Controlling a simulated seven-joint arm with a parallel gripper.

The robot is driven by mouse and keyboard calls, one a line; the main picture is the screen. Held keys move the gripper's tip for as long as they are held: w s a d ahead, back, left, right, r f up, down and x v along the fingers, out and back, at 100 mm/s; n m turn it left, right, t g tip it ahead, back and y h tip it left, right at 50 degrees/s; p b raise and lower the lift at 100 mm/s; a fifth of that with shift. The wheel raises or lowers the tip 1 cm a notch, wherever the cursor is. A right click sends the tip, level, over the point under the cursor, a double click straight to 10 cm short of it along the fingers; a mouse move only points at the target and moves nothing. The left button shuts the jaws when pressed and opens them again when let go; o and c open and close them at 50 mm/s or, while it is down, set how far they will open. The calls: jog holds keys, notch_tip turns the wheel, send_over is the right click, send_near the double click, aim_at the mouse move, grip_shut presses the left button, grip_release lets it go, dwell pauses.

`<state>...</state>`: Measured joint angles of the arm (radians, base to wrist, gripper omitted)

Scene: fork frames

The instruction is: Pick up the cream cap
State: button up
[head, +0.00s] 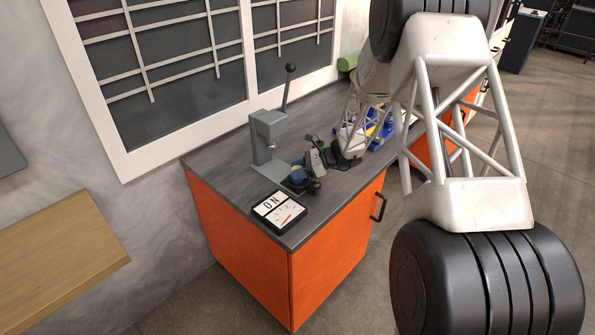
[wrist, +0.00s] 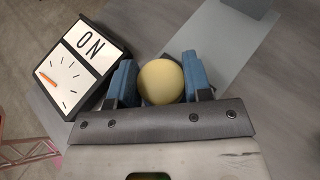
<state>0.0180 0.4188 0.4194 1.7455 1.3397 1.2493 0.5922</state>
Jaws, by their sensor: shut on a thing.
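The cream cap (wrist: 161,82) is round and smooth and sits between the two blue fingers of my gripper (wrist: 161,84) in the wrist view. The fingers are shut on it, one on each side. In the head view my gripper (head: 298,175) is low over the bench, just right of the grey press's base. The cap is mostly hidden there by the fingers. I cannot tell whether the cap touches the surface beneath it.
A grey lever press (head: 268,140) stands on the dark worktop (head: 228,152). A square ON dial (head: 279,210) lies near the front corner, left of my gripper in the wrist view. A blue and yellow object (head: 378,130) is farther back, partly behind my arm. A window wall borders the bench.

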jog(key=shift+r, duration=1.5)
jog(key=shift+s+r, duration=0.2)
jog(key=shift+s, duration=0.1)
jog(key=s+d, duration=0.1)
jog(key=s, duration=0.4)
jog(key=s+d+r, duration=0.1)
jog(key=s, duration=0.4)
jog(key=s+d, duration=0.1)
jog(key=s, duration=0.4)
jog(key=shift+r, duration=0.15)
